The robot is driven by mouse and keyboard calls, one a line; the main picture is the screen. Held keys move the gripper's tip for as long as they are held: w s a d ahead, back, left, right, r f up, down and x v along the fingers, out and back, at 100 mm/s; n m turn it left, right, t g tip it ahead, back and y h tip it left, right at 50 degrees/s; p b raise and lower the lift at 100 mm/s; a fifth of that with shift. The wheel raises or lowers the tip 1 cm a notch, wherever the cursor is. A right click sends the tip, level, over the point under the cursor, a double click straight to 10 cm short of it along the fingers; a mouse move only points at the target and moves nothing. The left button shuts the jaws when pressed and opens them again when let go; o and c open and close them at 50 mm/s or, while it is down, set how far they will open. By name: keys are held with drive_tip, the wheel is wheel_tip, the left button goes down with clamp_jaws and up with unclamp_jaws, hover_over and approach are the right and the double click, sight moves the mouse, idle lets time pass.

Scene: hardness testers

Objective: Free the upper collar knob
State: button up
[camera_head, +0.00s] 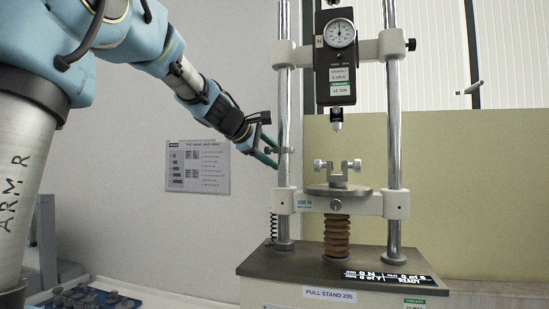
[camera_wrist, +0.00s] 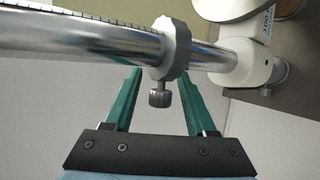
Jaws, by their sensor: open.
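The pull stand's left column (camera_wrist: 80,45) crosses the wrist view sideways. A pale collar (camera_wrist: 175,45) sits around it, with a small dark ridged knob (camera_wrist: 159,94) sticking out towards my gripper. In the head view the collar (camera_head: 285,150) shows small on the left column, above the lower crossbeam. My gripper (camera_wrist: 160,76) has its two green fingers open, one on each side of the knob, with a visible gap on both sides. In the head view my gripper (camera_head: 271,156) reaches the column from the left; its fingertips partly hide the knob there.
The lower crossbeam (camera_head: 365,203) carries a round plate with a clamp (camera_head: 338,170). The upper crossbeam (camera_head: 368,50) holds the dial gauge (camera_head: 340,33) and has a black knob (camera_head: 411,45) on its right. A spring (camera_head: 274,225) stands beside the left column.

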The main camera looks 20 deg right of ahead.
drive_tip(key=b+v, duration=0.2)
drive_tip(key=v, duration=0.8)
drive_tip(key=shift+b, duration=0.4)
drive_tip(key=a+f+m+y, duration=0.1)
drive_tip(key=a+f+y, duration=0.1)
drive_tip(key=a+f, duration=0.5)
drive_tip(key=a+f+m+g+y, duration=0.1)
drive_tip(key=a+f+y, duration=0.25)
drive_tip(key=f, duration=0.75)
drive_tip(key=a+f+m+y, duration=0.1)
drive_tip(key=a+f+y, duration=0.1)
drive_tip(key=a+f, duration=0.6)
drive_tip(key=s+a+f+m+g+y, duration=0.1)
drive_tip(key=s+a+f+m+y, duration=0.1)
drive_tip(key=s+a+f, duration=0.4)
drive_tip(key=s+a+f+m+g+y, duration=0.1)
drive_tip(key=s+a+f, duration=0.5)
drive_tip(key=f, duration=0.7)
drive_tip(key=shift+s+m+g+y, duration=0.4)
drive_tip(key=shift+s+m+y, duration=0.2)
drive_tip(key=shift+m, duration=0.6)
